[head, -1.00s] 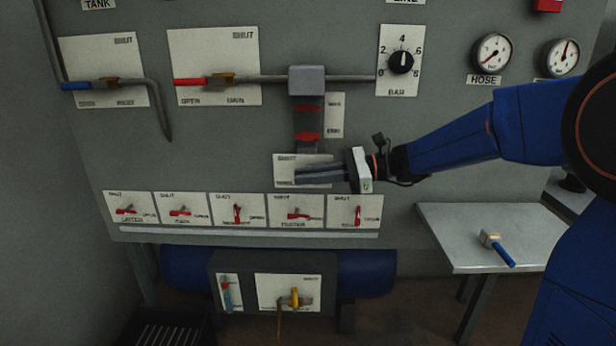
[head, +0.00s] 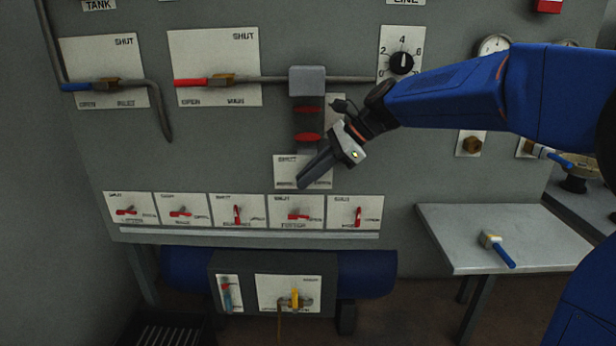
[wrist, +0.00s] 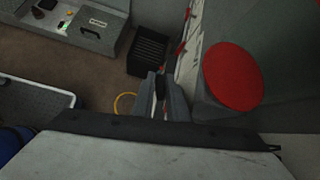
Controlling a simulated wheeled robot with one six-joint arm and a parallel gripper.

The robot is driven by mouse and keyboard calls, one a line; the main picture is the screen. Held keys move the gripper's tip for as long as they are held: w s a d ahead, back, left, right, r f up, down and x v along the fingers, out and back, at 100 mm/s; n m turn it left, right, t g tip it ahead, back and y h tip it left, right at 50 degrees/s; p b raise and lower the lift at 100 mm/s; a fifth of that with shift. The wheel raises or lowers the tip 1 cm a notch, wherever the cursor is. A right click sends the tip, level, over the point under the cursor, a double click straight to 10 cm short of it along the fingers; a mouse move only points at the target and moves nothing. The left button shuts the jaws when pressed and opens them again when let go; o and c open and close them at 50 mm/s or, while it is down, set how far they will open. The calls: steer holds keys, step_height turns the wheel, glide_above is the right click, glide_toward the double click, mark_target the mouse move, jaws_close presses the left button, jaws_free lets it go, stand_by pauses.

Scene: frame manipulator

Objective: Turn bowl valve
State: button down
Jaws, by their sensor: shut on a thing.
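The bowl valve's white plate (head: 284,168), marked SHUT, is on the grey panel below a bowl unit with red bands (head: 308,137). My gripper (head: 303,184) lies across this plate, its fingers slanting down and to the left. The valve's handle is hidden by the fingers in the head view. In the wrist view my gripper (wrist: 162,92) has its fingers close together around a small dark piece, which I take to be the bowl valve's handle (wrist: 160,86). A large red disc (wrist: 233,77) shows right beside the fingers.
A row of small red-lever valves (head: 238,212) runs just below the gripper. The pressure knob (head: 401,62) is up and right. A grey side table (head: 455,235) holds a blue-handled tool (head: 498,248). A dark slatted crate (wrist: 149,52) stands on the floor.

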stand_by(0.4)
steer(key=c, duration=2)
jaws_free()
steer(key=v, duration=1.7)
steer(key=shift+d+r, duration=0.15)
steer(key=shift+r, duration=0.05)
